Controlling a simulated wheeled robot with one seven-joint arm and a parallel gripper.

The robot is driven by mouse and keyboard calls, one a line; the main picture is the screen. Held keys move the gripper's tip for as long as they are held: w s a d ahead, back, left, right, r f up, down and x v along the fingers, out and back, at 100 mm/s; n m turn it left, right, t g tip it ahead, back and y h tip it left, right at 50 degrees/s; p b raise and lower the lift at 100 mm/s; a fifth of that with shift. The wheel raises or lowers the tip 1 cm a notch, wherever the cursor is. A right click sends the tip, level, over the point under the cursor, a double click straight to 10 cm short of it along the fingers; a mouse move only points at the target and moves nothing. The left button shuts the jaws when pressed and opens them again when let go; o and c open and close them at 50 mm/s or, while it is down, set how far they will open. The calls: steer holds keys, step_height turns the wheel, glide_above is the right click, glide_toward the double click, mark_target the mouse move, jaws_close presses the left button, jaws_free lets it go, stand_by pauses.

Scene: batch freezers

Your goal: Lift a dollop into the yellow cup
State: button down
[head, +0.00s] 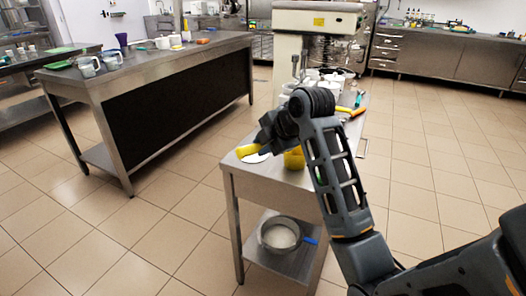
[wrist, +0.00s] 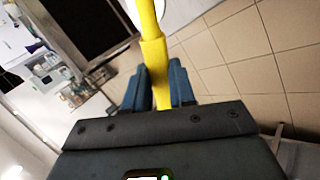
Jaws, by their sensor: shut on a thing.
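My gripper (head: 262,145) is shut on a yellow-handled tool (head: 247,150) above the near end of the narrow steel table. The yellow handle (wrist: 152,55) runs between the blue-grey fingers (wrist: 160,88) to the top edge of the wrist view. A white patch (head: 254,158) shows just below the tool; I cannot tell whether it is the tool's head or something beneath. The yellow cup (head: 294,159) stands on the table right of my gripper, partly hidden by my arm. No dollop can be made out clearly.
The narrow steel table (head: 245,180) carries bowls and coloured-handled tools (head: 352,109) farther back. A metal pot (head: 281,235) with pale contents sits on its lower shelf. A long bench (head: 150,66) with cups stands to the left. Tiled floor lies clear between them.

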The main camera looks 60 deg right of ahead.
steer(key=shift+s+a+f+t+h+b, duration=0.15)
steer(key=shift+f+t+h+b, duration=0.4)
steer(key=shift+b, duration=0.9)
steer(key=t+b, duration=0.1)
steer(key=b, duration=0.2)
steer(key=shift+s+t+b, duration=0.2)
steer(key=shift+t+b, duration=0.15)
steer(key=shift+b, duration=0.05)
steer(key=t+h+b, duration=0.1)
steer(key=b, duration=0.4)
steer(key=f+t+b, duration=0.1)
steer(key=t+b, duration=0.1)
steer(key=b, duration=0.2)
steer(key=shift+s+a+f+h+b, duration=0.1)
steer(key=shift+s+a+h+b, duration=0.05)
steer(key=shift+h+b, duration=0.2)
steer(key=shift+s+n+t+b, duration=0.1)
steer(key=shift+n+t+b, duration=0.3)
steer(key=shift+b, duration=0.8)
